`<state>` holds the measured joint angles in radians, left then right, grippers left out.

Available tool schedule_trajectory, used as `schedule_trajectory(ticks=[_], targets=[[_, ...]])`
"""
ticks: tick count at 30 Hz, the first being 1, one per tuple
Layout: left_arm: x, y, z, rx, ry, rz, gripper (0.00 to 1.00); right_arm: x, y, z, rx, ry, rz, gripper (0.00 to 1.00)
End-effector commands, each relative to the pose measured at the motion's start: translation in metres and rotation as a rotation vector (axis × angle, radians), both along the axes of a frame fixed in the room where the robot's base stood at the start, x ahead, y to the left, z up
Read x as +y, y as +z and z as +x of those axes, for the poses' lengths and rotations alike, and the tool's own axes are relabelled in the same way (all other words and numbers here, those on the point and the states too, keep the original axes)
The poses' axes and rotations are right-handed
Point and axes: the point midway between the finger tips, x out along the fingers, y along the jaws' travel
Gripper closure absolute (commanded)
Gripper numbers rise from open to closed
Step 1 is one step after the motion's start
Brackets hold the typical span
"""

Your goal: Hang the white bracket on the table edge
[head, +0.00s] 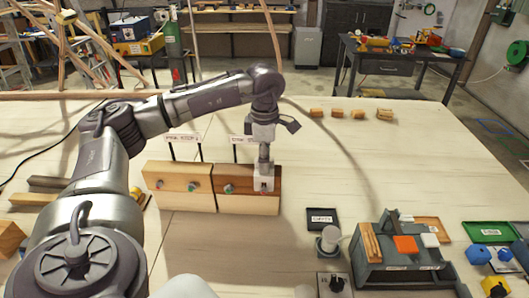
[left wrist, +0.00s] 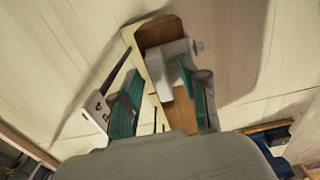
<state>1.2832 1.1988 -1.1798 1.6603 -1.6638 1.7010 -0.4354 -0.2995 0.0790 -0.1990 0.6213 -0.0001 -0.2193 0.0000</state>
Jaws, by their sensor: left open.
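A small white piece (head: 263,184), which looks like the white bracket, is at the front of the right-hand wooden box (head: 248,203), directly below my left gripper (head: 264,168). In the left wrist view a pale grey-white piece (left wrist: 168,64) lies against the wooden box (left wrist: 160,32), just beyond the fingertips. The left gripper (left wrist: 160,100) is open, its green pads apart on either side of wood and the pale piece. I cannot tell whether a pad touches it. The far table edge (head: 420,101) shows; the near edge is out of view. My right gripper is not in view.
A second wooden box (head: 178,190) stands on the left, with small signs behind both. Several wood blocks (head: 350,114) lie farther back. A grey rack (head: 398,272), a black tray (head: 322,219) and a green tray (head: 488,232) are at the right. The table's middle right is clear.

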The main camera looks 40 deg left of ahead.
Motion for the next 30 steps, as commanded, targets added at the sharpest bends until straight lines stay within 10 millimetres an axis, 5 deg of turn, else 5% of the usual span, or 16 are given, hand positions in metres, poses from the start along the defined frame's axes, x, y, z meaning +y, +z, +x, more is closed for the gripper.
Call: schedule_trajectory(ticks=[4,12,30], targets=[[0.0001,0.0001,-0.0001,0.0,0.0,0.0,0.57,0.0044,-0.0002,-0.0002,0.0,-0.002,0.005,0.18],[0.0,0.0004,0.0,0.0,0.0,0.0,1.0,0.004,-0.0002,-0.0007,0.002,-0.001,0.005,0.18],[-0.0019,0.0041,-0.0022,0.0,0.001,0.0,1.0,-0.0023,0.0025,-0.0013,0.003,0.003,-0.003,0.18]])
